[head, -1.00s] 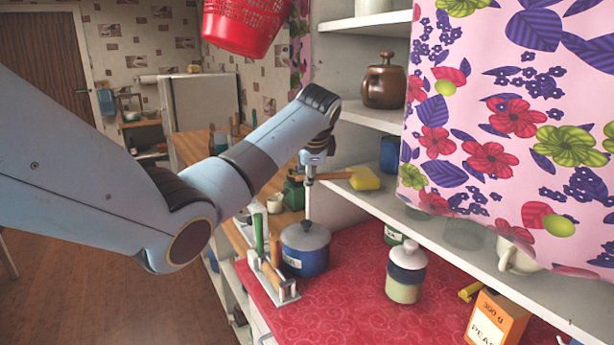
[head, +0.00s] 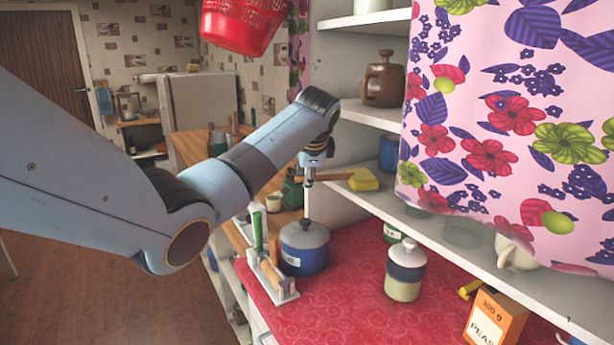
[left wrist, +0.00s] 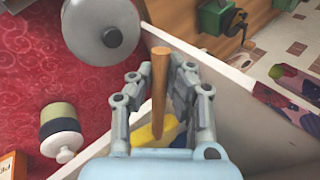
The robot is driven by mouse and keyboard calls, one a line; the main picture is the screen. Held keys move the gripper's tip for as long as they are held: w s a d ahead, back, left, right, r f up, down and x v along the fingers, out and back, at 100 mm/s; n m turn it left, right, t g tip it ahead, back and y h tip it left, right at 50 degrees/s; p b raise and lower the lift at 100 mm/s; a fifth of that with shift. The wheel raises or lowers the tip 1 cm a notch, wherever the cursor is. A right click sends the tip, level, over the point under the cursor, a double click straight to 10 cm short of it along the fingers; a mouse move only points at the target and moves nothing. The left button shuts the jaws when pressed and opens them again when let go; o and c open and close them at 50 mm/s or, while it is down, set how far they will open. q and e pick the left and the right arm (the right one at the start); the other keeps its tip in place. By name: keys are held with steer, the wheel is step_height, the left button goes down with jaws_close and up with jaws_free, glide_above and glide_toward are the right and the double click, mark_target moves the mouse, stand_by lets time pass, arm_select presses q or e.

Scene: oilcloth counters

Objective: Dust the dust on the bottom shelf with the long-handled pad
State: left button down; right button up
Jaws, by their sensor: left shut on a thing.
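My left gripper (head: 310,172) is shut on the wooden handle of the long-handled pad. The yellow pad (head: 363,179) points right, at the left end of the bottom shelf (head: 397,208). I cannot tell whether it touches the shelf. In the left wrist view, the handle (left wrist: 159,85) stands between the fingers, and part of the yellow pad (left wrist: 146,133) shows behind them. A dull grey-green patch (head: 464,235) lies on the bottom shelf; I cannot tell if it is dust. My right gripper is not in view.
A floral curtain (head: 510,120) hides much of the shelves. A dark blue container (head: 389,153) and a pale cup (head: 513,255) stand on the bottom shelf. Below are a blue pot (head: 304,250), a jar (head: 405,272) and a peas box (head: 496,318) on the red counter.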

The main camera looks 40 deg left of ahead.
arm_select(q)
steer(key=shift+s+d+p, duration=0.75)
steer(key=shift+s+d, duration=0.1)
steer(key=shift+d, duration=2)
steer(key=shift+w+a, duration=0.25)
steer(key=shift+a, duration=0.7)
steer(key=shift+w+a, duration=0.3)
steer(key=shift+a, duration=0.65)
steer(key=shift+w+a, duration=0.25)
steer(key=shift+a, duration=0.7)
steer(key=s+d, duration=0.1)
steer(key=d, duration=0.4)
steer(key=shift+s+d, duration=0.3)
steer(key=shift+d, duration=0.1)
